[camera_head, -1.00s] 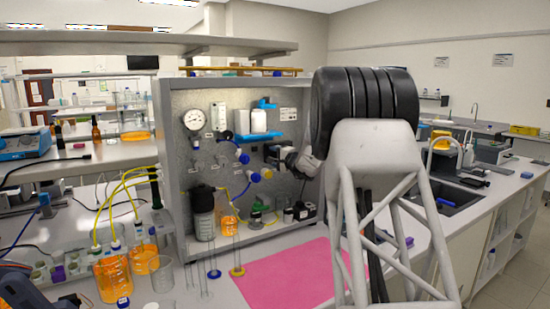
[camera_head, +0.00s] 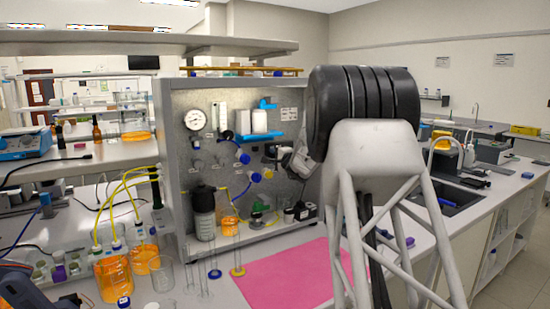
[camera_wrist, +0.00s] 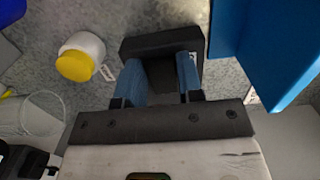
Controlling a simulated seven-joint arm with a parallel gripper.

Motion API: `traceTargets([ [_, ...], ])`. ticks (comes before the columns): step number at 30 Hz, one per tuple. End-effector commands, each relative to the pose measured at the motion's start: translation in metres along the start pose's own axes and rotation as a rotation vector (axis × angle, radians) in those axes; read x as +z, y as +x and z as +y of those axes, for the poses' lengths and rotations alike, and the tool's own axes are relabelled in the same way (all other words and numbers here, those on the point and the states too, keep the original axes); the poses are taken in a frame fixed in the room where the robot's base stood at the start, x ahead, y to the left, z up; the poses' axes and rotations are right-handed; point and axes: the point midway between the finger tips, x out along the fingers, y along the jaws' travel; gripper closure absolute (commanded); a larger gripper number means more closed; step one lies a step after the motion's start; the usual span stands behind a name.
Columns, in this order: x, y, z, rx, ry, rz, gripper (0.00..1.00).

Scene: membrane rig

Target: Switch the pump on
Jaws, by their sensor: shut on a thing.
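A black box-shaped part (camera_wrist: 160,42) on the grey panel sits between the two blue fingers of my gripper (camera_wrist: 161,75) in the wrist view. My gripper is shut on it. I cannot make out a switch lever or its position. In the head view my gripper (camera_head: 280,156) is at the panel, just below and right of the blue shelf (camera_head: 258,139), and my arm hides part of this area. A black unit that may be the pump (camera_head: 300,211) stands at the foot of the panel; I cannot tell whether it runs.
The blue shelf (camera_wrist: 275,50) is close to the right of the fingers in the wrist view. A white round part with a yellow face (camera_wrist: 80,56) is at the left. Glassware and a pink mat (camera_head: 285,275) lie in front of the panel. Orange flasks (camera_head: 112,273) stand left.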

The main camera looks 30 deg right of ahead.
Motion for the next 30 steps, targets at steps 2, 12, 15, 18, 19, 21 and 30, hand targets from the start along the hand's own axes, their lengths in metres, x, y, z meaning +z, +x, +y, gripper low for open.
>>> traceTargets([
  [2,0.000,0.000,-0.001,-0.001,0.000,0.000,0.90],
  [12,0.000,0.000,0.000,0.000,0.000,-0.001,0.40],
  [15,0.000,0.000,0.000,0.000,0.000,-0.001,0.40],
  [18,0.000,-0.001,0.000,0.000,0.000,-0.001,0.40],
  [19,0.000,-0.001,0.000,0.000,0.000,-0.001,0.40],
  [21,0.000,-0.002,0.000,0.000,0.000,-0.001,0.40],
  [30,0.000,-0.020,0.000,0.001,0.000,-0.001,0.40],
])
